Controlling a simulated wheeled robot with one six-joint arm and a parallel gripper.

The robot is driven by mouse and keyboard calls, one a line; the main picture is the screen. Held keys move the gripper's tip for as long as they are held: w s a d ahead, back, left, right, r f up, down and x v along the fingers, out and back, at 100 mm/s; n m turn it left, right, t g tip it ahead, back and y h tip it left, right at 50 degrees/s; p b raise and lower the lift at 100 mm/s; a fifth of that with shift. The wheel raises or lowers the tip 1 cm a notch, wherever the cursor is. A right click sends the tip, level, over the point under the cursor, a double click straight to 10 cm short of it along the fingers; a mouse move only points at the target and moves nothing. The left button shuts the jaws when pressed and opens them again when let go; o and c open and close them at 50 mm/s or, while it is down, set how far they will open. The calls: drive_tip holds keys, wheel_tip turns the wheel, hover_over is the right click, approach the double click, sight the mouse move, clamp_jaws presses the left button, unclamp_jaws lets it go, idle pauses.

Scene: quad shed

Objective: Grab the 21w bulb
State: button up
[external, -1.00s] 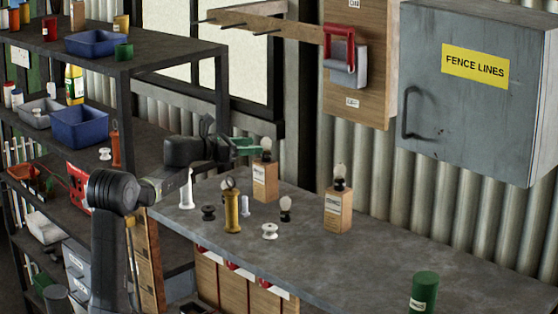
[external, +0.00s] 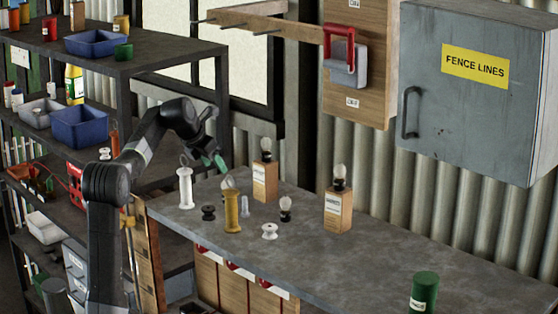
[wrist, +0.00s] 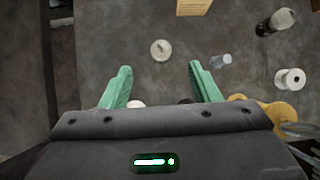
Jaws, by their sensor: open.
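My gripper (external: 212,160) is open and empty, tilted downward above the left part of the bench. In the wrist view its green fingers (wrist: 161,82) are spread. A round pale thing (wrist: 160,50) lies just ahead of the gap, perhaps a bulb seen from above. A glass bulb with a black base (external: 285,208) is on the bench; it also shows at the wrist view's upper right (wrist: 277,20). Two bulbs top wooden boxes: the left bulb (external: 265,146) and the right bulb (external: 340,174). I cannot read which bulb is 21w.
A yellow insulator (external: 232,212), white post (external: 185,188), black spool (external: 208,212), white spool (external: 269,231) and small clear piece (external: 245,206) crowd this end. A green can (external: 424,292) stands at the right front. The bench's middle is clear. Shelves (external: 150,55) stand left.

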sight(222, 183)
drive_tip(key=x, duration=0.6)
drive_tip(key=p+x, duration=0.1)
drive_tip(key=x, duration=0.4)
drive_tip(key=shift+f, duration=0.5)
drive_tip(key=c, duration=1.1)
drive_tip(key=shift+r, duration=0.1)
